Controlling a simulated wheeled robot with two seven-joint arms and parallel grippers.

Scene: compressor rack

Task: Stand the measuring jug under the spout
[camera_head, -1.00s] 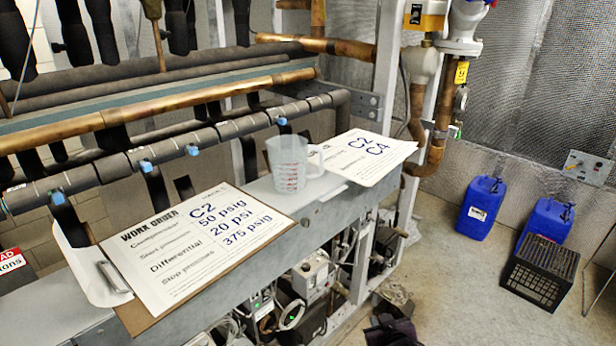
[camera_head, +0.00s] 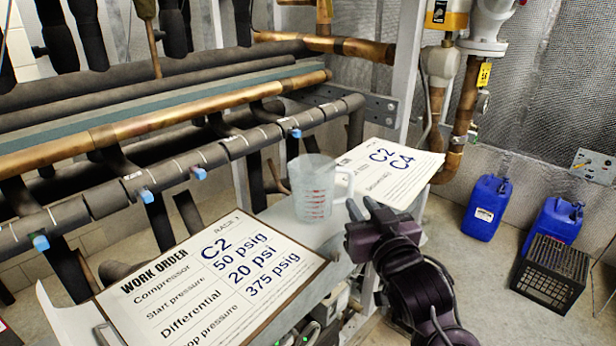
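The measuring jug (camera_head: 312,190) is clear with red markings and stands upright on the grey ledge (camera_head: 278,210), between two paper sheets. Its handle (camera_head: 346,186) points right. My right gripper (camera_head: 361,205) is dark and comes up from the bottom right. Its fingertips are just below and right of the handle, apart from each other, with nothing seen between them. I cannot tell whether they touch the jug. My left gripper is not in view. I cannot make out for certain which fitting is the spout.
A work order clipboard (camera_head: 215,275) lies left of the jug, and a C2 C4 sheet (camera_head: 395,172) lies right. Copper and dark pipes run behind the ledge. Blue canisters (camera_head: 487,208) and a black crate (camera_head: 550,272) stand on the floor at right.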

